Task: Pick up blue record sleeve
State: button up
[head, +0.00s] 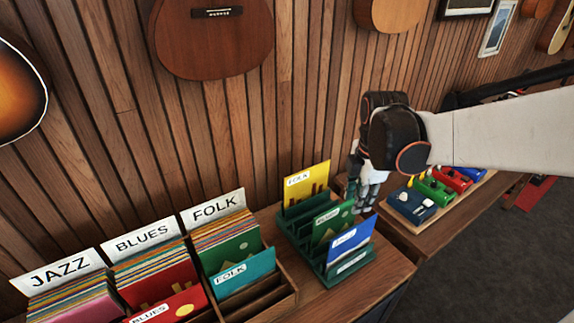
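The blue record sleeve (350,243) stands tilted in the front slot of a dark green rack (300,235), with a white label on its upper edge. A green sleeve (326,231) stands just behind it, and a yellow sleeve (306,187) stands at the back. My gripper (362,207) points down at the right side of the rack. In the picture its tip is just above the blue sleeve and beside the green one. I cannot tell whether it touches either. The fingers are partly hidden, and their opening is not clear.
A wooden record bin (270,300) with JAZZ, BLUES and FOLK dividers stands to the left. Several coloured pedals (432,188) sit on a board to the right. Grey floor (480,260) is clear at the lower right.

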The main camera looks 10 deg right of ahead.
jog(key=w+d+f+n+g, duration=0.1)
jog(key=w+d+f+n, duration=0.1)
jog(key=d+n, duration=0.1)
jog(key=b, duration=0.1)
send_near(355, 227)
notch_tip(355, 227, down, 5)
jog(key=shift+n, duration=0.4)
jog(key=shift+w+d+f+b, duration=0.1)
jog(key=shift+f+b, duration=0.45)
jog(key=shift+f, duration=0.85)
jog(key=shift+w+d+f+b, duration=0.1)
jog(key=shift+f+b, duration=0.4)
jog(key=shift+f, duration=0.9)
jog(key=shift+c, duration=0.6)
grip_shut()
